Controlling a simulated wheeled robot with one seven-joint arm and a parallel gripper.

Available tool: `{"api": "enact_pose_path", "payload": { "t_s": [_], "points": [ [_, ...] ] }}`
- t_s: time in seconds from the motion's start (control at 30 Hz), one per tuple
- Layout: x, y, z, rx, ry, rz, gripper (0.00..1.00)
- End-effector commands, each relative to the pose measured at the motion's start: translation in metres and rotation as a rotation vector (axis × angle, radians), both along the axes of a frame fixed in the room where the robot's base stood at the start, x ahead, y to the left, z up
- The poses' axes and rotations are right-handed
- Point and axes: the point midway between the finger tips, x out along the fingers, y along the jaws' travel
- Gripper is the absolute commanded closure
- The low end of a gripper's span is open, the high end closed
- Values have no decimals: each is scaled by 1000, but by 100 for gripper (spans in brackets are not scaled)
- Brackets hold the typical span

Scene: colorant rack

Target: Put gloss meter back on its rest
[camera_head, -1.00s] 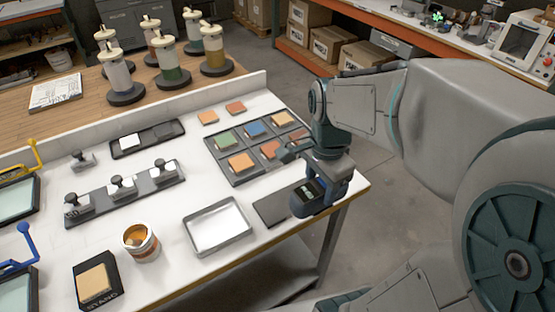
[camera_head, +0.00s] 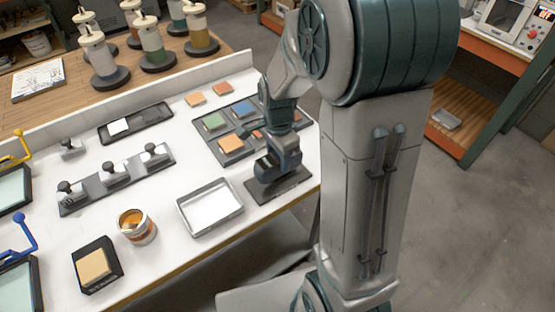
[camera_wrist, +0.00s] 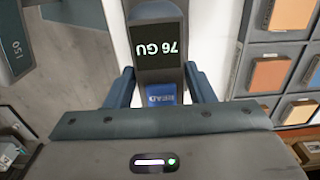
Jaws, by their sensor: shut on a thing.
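The gloss meter (camera_head: 266,168) is a dark blue-grey handheld device, over the dark flat rest pad (camera_head: 296,183) at the table's front right corner. I cannot tell whether its base touches the pad. In the wrist view the gloss meter (camera_wrist: 160,20) shows a lit "76 GU" display and a blue READ button. My gripper (camera_wrist: 160,88) is shut on it, one finger on each side. In the head view my gripper (camera_head: 277,138) is above the meter and partly hidden by my arm.
A panel with coloured tiles (camera_head: 231,144) lies just behind the meter. An empty metal tray (camera_head: 210,206) is left of the pad. A paint can (camera_head: 137,227), a STAND block (camera_head: 97,264) and a knobbed rack (camera_head: 117,178) are farther left.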

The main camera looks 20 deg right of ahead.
Motion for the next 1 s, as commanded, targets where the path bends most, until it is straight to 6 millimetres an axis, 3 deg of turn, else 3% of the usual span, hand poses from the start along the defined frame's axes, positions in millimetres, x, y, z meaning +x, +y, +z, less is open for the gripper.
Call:
{"api": "enact_pose_path", "payload": {
  "t_s": [0.2,0.6,0.63,0.7,1.0],
  "points": [
    [-1,0,-24,0,2,0,92],
    [0,0,-30,0,-1,0,92],
    [0,0,-29,0,0,0,46],
    [-1,0,-29,0,0,0,29],
    [0,0,-27,0,0,0,29]
  ]
}}
